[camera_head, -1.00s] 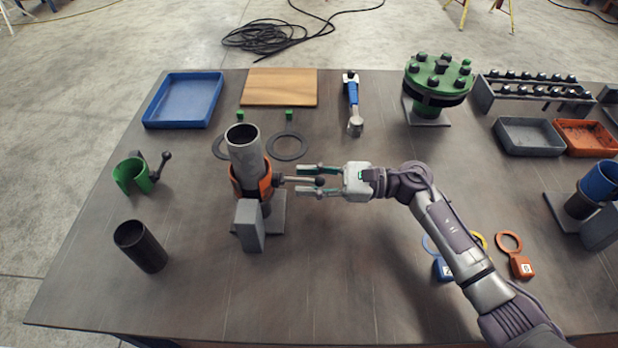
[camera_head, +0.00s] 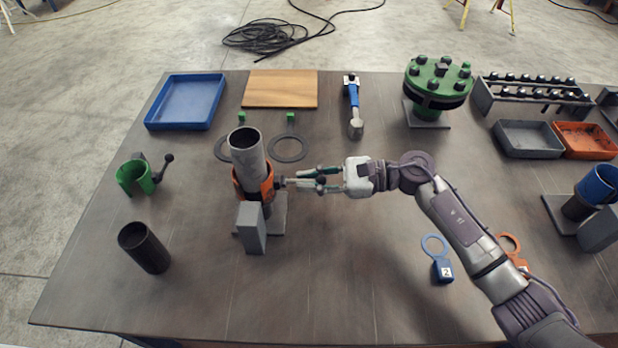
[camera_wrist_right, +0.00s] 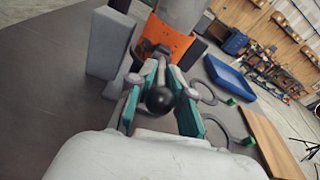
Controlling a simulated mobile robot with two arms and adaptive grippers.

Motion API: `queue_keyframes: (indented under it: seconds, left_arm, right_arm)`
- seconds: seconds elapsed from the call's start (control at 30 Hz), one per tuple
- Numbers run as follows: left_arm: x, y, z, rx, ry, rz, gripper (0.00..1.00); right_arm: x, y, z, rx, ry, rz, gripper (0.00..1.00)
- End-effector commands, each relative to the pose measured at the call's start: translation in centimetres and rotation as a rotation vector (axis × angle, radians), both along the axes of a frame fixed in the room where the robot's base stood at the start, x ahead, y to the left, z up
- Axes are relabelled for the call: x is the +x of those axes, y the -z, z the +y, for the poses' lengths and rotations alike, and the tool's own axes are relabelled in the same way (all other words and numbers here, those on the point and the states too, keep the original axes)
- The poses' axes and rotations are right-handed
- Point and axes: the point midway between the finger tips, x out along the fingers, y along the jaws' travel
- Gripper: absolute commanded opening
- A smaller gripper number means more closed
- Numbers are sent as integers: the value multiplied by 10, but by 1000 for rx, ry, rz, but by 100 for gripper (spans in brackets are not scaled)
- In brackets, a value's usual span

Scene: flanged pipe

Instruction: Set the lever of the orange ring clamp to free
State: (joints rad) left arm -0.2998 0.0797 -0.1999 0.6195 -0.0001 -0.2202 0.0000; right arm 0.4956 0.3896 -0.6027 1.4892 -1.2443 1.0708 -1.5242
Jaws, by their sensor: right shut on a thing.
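The orange ring clamp (camera_head: 254,184) sits around the lower part of a grey upright pipe (camera_head: 248,153). It also shows in the right wrist view (camera_wrist_right: 168,42) at the top. Its lever points right in the head view and ends in a dark round knob (camera_wrist_right: 160,98). My right gripper (camera_head: 308,180) is to the right of the clamp, with the lever between its fingers. The wrist view shows the gripper (camera_wrist_right: 161,92) shut on the lever near the knob. My left gripper is not in view.
A grey block (camera_head: 251,228) stands in front of the clamp. A green clamp (camera_head: 135,178) and a dark pipe (camera_head: 145,248) are at the left. A blue-handled tool (camera_head: 353,105) lies behind.

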Motion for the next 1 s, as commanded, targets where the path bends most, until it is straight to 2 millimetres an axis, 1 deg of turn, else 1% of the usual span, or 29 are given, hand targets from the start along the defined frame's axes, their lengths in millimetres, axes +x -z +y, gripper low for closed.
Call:
queue_keyframes:
  seconds: [0.03,0.1,0.3,0.5,0.8,1.0]
  left_arm:
    - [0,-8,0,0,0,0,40]
    - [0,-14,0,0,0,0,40]
    - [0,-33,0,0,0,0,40]
    - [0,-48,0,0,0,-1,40]
    - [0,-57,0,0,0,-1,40]
    - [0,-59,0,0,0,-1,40]
  right_arm:
    - [1,-8,-1,-42,-1,-7,0]
    - [1,-12,-1,-102,-1,-7,0]
    - [2,-23,2,-289,0,-9,0]
    - [1,-30,7,-467,-1,-7,0]
    - [1,-36,14,-671,0,-8,0]
    - [1,-37,16,-748,-1,-3,0]
